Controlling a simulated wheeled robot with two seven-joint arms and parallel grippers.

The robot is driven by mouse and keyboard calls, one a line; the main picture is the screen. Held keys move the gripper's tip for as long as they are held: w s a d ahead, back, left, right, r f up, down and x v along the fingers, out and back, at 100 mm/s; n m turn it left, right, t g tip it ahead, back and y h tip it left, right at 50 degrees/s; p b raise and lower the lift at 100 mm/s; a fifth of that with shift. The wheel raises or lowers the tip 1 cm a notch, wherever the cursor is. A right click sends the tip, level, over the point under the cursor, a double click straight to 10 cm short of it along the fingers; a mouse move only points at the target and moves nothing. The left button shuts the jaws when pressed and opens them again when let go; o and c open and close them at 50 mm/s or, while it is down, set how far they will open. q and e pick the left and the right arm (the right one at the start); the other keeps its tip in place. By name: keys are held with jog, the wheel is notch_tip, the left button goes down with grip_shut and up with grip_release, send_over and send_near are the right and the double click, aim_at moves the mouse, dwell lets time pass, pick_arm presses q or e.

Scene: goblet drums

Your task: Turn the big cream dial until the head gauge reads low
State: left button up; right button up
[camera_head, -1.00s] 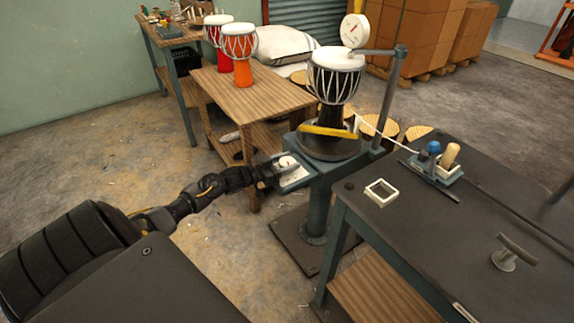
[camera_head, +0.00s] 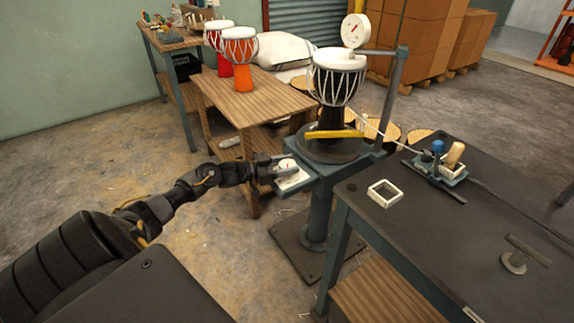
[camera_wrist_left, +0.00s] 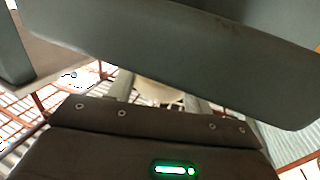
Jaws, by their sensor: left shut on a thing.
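The cream dial (camera_head: 287,164) sits on a small white plate (camera_head: 295,182) on the blue-grey stand's side bracket. My left gripper (camera_head: 281,164) is at the dial, its fingers on either side and shut on it. In the left wrist view the dial's cream edge (camera_wrist_left: 158,92) shows between the fingers, mostly hidden by my gripper body and a grey-blue surface. The head gauge (camera_head: 356,30) is a round white face with a red needle above the drum (camera_head: 336,80); its reading is too small to make out. My right gripper is out of view.
A yellow bar (camera_head: 334,134) lies across the drum's lower part. The dark bench (camera_head: 440,235) with a white square frame (camera_head: 384,193) stands right of the stand. A wooden table (camera_head: 262,100) with red and orange drums stands behind.

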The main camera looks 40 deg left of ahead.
pick_arm(q)
jog(key=o, duration=0.9)
jog(key=shift+o, duration=0.2)
jog(key=shift+a, duration=0.1)
jog(key=p+v, duration=0.1)
jog(key=v, duration=0.9)
jog(key=shift+s+a, duration=0.25)
jog(key=shift+s, duration=0.05)
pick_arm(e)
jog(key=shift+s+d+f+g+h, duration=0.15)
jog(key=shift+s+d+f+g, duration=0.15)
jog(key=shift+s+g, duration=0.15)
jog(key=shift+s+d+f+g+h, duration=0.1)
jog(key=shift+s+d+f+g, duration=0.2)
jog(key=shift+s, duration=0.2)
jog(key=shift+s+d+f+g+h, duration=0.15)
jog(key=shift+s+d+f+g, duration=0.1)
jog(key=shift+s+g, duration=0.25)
pick_arm(q)
jog(key=shift+s, duration=0.1)
